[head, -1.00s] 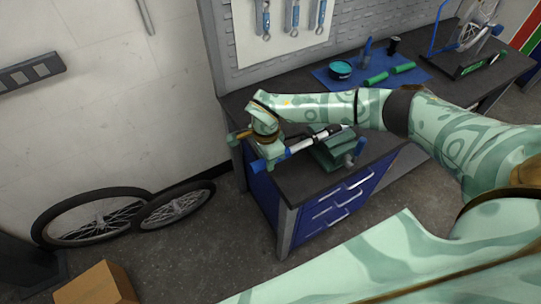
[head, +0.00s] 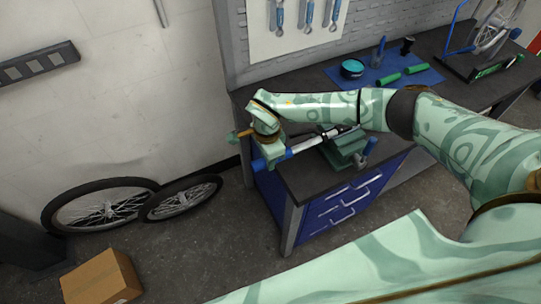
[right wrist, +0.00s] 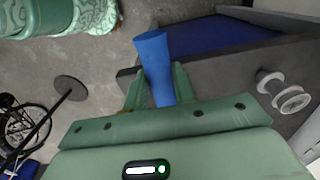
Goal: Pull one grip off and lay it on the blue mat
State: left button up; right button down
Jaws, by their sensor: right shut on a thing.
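My right gripper (head: 268,152) is shut on a blue grip (head: 258,165) at the left end of a silver handlebar (head: 307,144). The grip (right wrist: 153,55) stands between the two fingers in the right wrist view. In the head view it lines up with the bar; I cannot tell how much of it is still on the bar. A green vise (head: 343,153) holds the bar at the bench's near left corner. A second blue grip-like piece (head: 370,147) shows right of the vise. The blue mat (head: 428,77) lies farther back on the bench. My left gripper is out of view.
Wheels (head: 105,205) and a cardboard box (head: 103,279) are on the floor at left.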

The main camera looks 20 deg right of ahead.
aim_at(257, 163)
jog(key=shift+s+a, duration=0.15)
jog(key=shift+a, duration=1.45)
jog(key=shift+a+r+p, duration=0.25)
jog(key=shift+r+p, duration=0.4)
jog(key=shift+r, duration=0.2)
jog(key=shift+a+r+p, duration=0.2)
jog(key=shift+r+p, duration=0.4)
jog(key=shift+r, duration=0.25)
jog(key=shift+a+r+p, duration=0.25)
jog(key=shift+r+p, duration=0.4)
jog(key=shift+r, duration=0.2)
